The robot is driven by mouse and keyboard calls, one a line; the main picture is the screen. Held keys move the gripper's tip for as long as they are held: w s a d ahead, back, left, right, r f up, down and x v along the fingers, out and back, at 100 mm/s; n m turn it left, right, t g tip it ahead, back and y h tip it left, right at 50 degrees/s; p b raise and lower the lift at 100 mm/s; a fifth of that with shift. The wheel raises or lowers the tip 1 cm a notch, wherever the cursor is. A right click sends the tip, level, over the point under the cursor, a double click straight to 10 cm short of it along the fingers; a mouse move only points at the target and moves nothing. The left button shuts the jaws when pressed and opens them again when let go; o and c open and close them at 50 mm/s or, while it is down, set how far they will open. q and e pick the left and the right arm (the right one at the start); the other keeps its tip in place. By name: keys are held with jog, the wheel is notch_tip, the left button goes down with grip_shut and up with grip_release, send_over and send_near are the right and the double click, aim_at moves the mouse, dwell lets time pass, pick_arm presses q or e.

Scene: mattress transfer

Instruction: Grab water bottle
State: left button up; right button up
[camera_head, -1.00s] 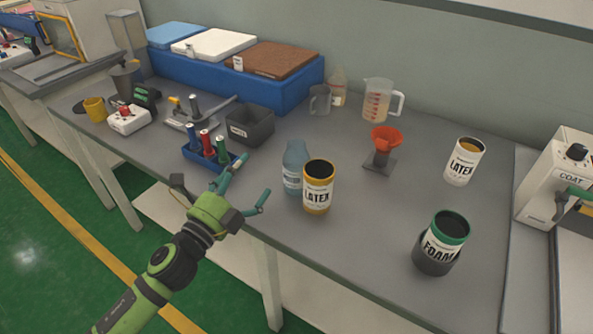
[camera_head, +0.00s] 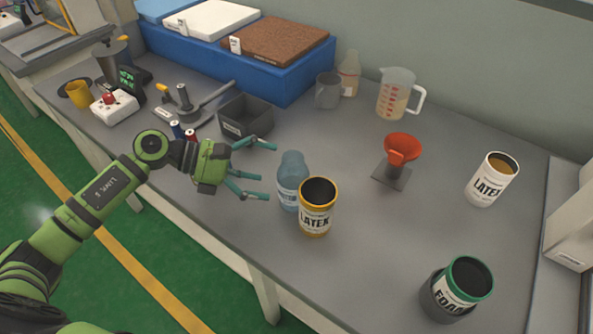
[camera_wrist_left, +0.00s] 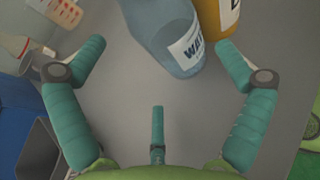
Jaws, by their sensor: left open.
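The water bottle (camera_head: 291,182) is translucent blue with a pale label and stands upright on the grey table, just left of and behind a yellow-rimmed LATEX can (camera_head: 317,208). My left gripper (camera_head: 268,172) is open and empty, its teal fingers pointing right at the bottle from a short way to its left. In the left wrist view the bottle (camera_wrist_left: 165,35) lies ahead between the spread fingers, with the yellow can (camera_wrist_left: 215,15) close beside it. The fingers do not appear to touch the bottle. My right gripper is not in view.
Behind the gripper is a dark grey bin (camera_head: 246,118). An orange funnel on a stand (camera_head: 399,155), a measuring jug (camera_head: 396,95), a white LATEX can (camera_head: 491,180) and a green-rimmed FOAM can (camera_head: 460,286) stand to the right. The table between them is clear.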

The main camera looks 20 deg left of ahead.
aim_at(280, 175)
pick_arm(q)
jog(key=d, duration=0.1)
jog(key=d+p, duration=0.2)
jog(key=shift+w+d+f, duration=0.2)
jog(key=shift+w+d, duration=0.1)
jog(key=shift+w, duration=0.05)
jog(key=shift+p+x, duration=0.3)
jog(key=shift+x, duration=0.65)
jog(key=shift+w+f, duration=0.1)
jog(key=shift+f, duration=0.2)
jog(key=shift+a, duration=0.1)
jog(key=c, duration=1.1)
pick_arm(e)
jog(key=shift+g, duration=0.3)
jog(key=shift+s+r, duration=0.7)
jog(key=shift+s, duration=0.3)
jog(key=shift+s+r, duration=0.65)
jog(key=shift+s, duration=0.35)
